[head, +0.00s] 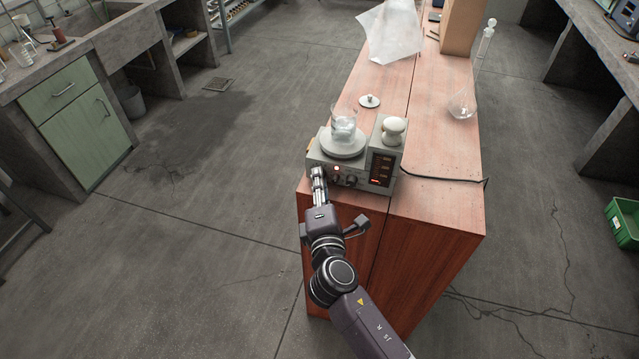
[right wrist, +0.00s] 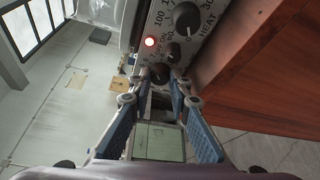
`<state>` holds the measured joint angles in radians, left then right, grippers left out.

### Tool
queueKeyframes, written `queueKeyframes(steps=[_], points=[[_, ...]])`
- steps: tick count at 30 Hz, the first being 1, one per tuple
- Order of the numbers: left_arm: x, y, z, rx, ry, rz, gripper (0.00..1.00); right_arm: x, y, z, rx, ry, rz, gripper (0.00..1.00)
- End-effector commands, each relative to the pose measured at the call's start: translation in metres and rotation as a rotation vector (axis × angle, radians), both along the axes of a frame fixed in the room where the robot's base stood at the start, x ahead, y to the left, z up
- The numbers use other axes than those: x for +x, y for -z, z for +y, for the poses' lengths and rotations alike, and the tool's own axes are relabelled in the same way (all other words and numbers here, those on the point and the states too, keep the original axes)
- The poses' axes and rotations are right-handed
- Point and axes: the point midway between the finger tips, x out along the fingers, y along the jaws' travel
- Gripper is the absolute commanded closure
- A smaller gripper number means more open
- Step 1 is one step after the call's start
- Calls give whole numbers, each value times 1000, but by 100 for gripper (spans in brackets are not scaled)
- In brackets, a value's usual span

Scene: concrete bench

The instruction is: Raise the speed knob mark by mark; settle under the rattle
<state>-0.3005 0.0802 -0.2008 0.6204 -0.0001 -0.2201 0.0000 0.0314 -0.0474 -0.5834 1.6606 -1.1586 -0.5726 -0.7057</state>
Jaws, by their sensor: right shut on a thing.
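A grey hotplate stirrer (head: 312,158) stands at the near end of the wooden bench, a glass beaker (head: 343,128) on its round plate. A red light shows on its front panel, along with dark knobs. In the right wrist view, a large knob (right wrist: 187,18) is marked HEAT, a smaller knob (right wrist: 172,52) sits beside it, and the speed knob (right wrist: 160,72) is at the fingertips. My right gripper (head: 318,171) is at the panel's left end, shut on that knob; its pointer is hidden. The beaker's contents are too small to read clearly. My left gripper is out of view.
A display box (head: 381,168) with red lit digits adjoins the stirrer, a white rounded object (head: 392,128) on top. A small white lidlike piece (head: 369,101), a flask (head: 461,105) and a translucent sheet (head: 390,35) lie farther back. A black cable (head: 440,179) runs right.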

Motion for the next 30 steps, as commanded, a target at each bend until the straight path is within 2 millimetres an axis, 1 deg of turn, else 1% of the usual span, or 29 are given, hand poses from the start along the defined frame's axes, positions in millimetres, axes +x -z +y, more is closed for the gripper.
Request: queueKeyframes(steps=[2,3,7,16,20,23,30], points=[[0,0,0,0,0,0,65,0,0,0,0,1,1,100],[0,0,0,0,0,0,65,0,0,0,0,1,1,79],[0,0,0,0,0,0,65,0,0,0,0,1,1,65],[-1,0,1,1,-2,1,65,-1,0,0,-1,0,1,65],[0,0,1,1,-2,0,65,-11,0,-1,-1,-1,1,65],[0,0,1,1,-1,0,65,-27,-1,-2,0,0,2,65],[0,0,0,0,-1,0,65,-76,-6,-5,-1,0,3,65]])
